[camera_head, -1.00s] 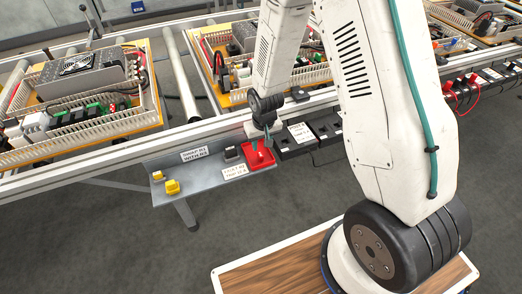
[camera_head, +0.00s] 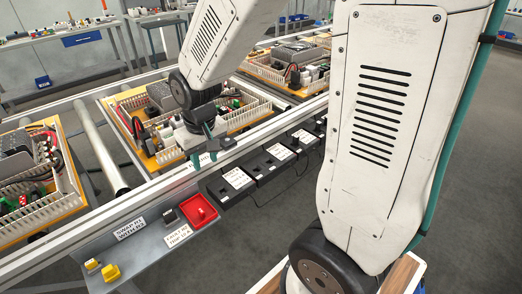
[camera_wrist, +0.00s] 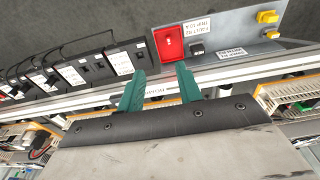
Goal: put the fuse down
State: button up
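My gripper (camera_head: 207,151) has two green fingers, which show apart with nothing between them in the wrist view (camera_wrist: 160,90). It is over the rail near the white-labelled black units, beyond the red tray (camera_head: 187,207) and apart from it. The red tray also shows in the wrist view (camera_wrist: 157,51), above the fingertips. A small red piece (camera_wrist: 167,39) is in this tray; it is too small to tell for sure that it is the fuse. A dark block (camera_head: 170,215) and two yellow pieces (camera_head: 111,272) are on the grey shelf (camera_head: 150,250) left of the tray.
Black units with white labels (camera_head: 238,180) line the rail's front, right of the tray. A wiring-duct board (camera_head: 160,158) with components lies on the conveyor behind my gripper. Another board (camera_head: 30,205) is at left. Cables (camera_wrist: 80,40) loop from the black units.

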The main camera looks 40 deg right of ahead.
jog(key=s+r, duration=0.7)
jog(key=s, duration=0.3)
jog(key=s+d+r, duration=0.1)
jog(key=s+r, duration=0.5)
jog(key=s, duration=0.4)
jog(key=shift+s+d+r, duration=0.15)
jog(key=shift+d+r, duration=0.05)
jog(key=shift+r, duration=0.2)
